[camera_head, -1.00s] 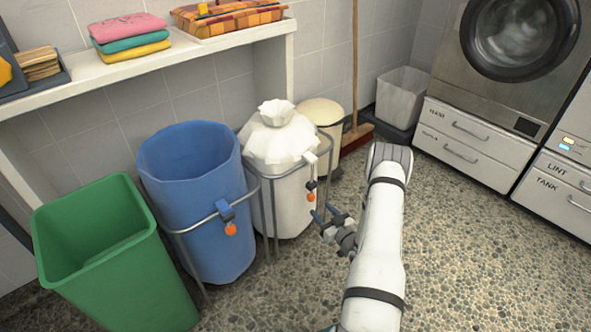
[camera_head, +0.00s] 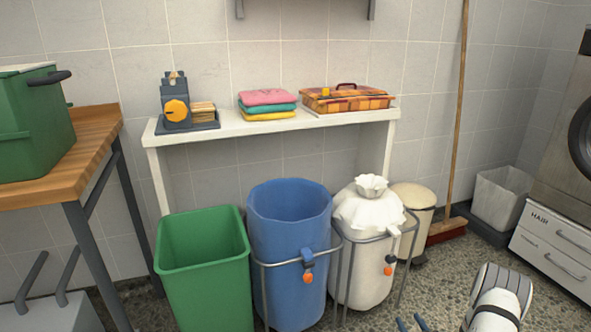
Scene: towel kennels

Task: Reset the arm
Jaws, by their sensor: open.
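My gripper (camera_head: 411,322) shows only as two dark blue fingertips at the bottom edge of the head view. The tips are apart, so it is open, and nothing shows between them. The rest of the gripper is below the picture. My white arm (camera_head: 498,300) comes up at the lower right. The fingertips are low in the picture, right of the white tied bag (camera_head: 365,255) in its metal hoop stand.
A blue bin (camera_head: 290,260) and a green bin (camera_head: 205,270) stand left of the bag. A white shelf (camera_head: 240,127) holds folded towels (camera_head: 268,105) and a patterned basket (camera_head: 345,98). A pedal bin (camera_head: 412,205), broom (camera_head: 447,230) and grey bin (camera_head: 500,198) stand at right.

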